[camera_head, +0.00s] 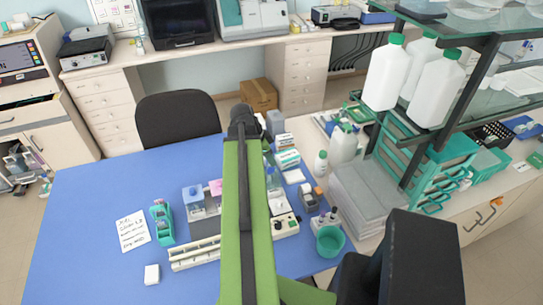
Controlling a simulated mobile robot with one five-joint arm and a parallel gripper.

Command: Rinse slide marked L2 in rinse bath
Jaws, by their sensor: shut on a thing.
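My green arm rises through the middle of the head view to a dark joint at its top. My gripper does not show, and neither does anything it may hold. No slide marked L2 can be made out. A jar with blue (195,196) and a pink-topped jar (215,187) stand just left of my arm, in or behind a grey block (205,228). A long white slotted rack (193,257) lies in front of them and runs behind my arm. I cannot tell which vessel is the rinse bath.
A teal holder (162,224), a written note (133,232) and a small white block (152,274) lie on the blue table (85,220). Right of my arm are a teal cup (329,241), small bottles and boxes. Shelving with white bottles (386,75) overhangs the right.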

